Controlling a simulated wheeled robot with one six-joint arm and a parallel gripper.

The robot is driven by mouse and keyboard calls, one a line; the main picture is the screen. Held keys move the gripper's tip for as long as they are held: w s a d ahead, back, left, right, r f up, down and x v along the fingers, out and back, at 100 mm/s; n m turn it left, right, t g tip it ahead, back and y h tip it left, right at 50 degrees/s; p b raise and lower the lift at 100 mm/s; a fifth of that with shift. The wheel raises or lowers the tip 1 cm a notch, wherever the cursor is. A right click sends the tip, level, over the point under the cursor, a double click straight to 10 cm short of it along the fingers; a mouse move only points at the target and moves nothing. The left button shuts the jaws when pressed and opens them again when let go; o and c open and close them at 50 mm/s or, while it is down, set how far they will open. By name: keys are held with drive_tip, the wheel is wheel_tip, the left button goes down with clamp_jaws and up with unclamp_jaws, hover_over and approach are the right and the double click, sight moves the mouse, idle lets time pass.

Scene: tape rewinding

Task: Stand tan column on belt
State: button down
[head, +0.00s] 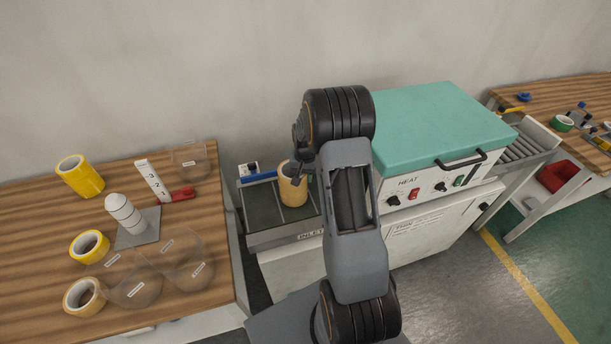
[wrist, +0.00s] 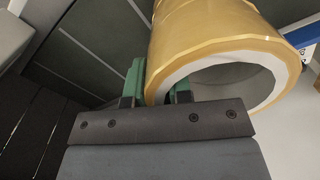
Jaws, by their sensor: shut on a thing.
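The tan column (head: 292,190) is a hollow tan roll with a pale inner wall. In the head view it is upright over the dark belt (head: 263,207) at the machine's inlet. In the wrist view the tan column (wrist: 205,45) fills the upper right, its open end facing the camera. My gripper (wrist: 158,92) is shut on its wall, with one green-padded finger outside and one inside the bore. In the head view my arm hides part of the gripper. I cannot tell whether the column's base touches the belt.
The teal-lidded heat machine (head: 430,120) stands right of the belt. The left wooden table (head: 40,220) holds yellow tape rolls (head: 80,176), a white domed post (head: 124,213), a ruler stand (head: 153,181) and clear trays. A blue bar (head: 262,176) lies behind the column.

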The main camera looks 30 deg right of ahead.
drive_tip(key=shift+f, duration=0.25)
drive_tip(key=shift+f, duration=0.1)
drive_tip(key=c, duration=1)
unclamp_jaws()
drive_tip(key=shift+c, duration=0.2)
